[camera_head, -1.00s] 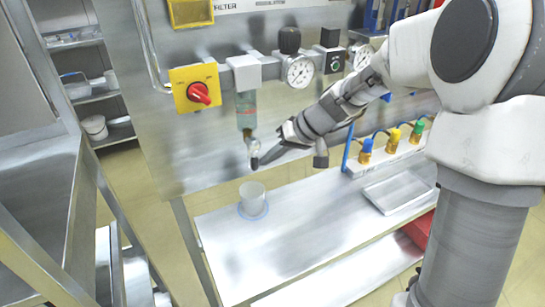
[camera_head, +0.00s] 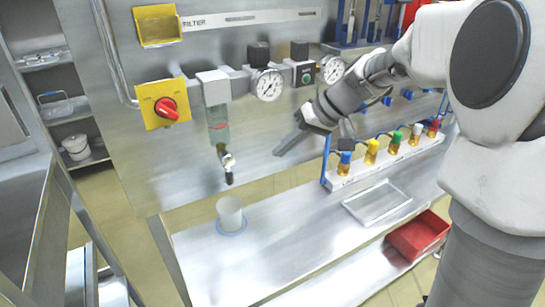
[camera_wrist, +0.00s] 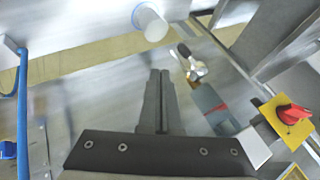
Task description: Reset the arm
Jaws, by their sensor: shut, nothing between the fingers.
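My gripper (camera_head: 290,143) is shut and empty in the head view. It hangs in the air in front of the steel panel, to the right of the filter bowl (camera_head: 218,124) and its drain valve (camera_head: 227,163). In the wrist view my gripper (camera_wrist: 159,75) shows its two fingers pressed together with nothing between them. A white cup (camera_head: 230,213) stands upright on a blue ring on the bench (camera_head: 275,250), below and left of my gripper. The cup (camera_wrist: 151,22) also shows at the top of the wrist view, apart from the fingers.
A red-handled switch (camera_head: 166,108) on a yellow plate and a gauge (camera_head: 267,84) sit on the panel. A rack of colour-capped fittings (camera_head: 385,160) stands on the bench, behind an empty metal tray (camera_head: 377,202). A red bin (camera_head: 418,234) is below at right.

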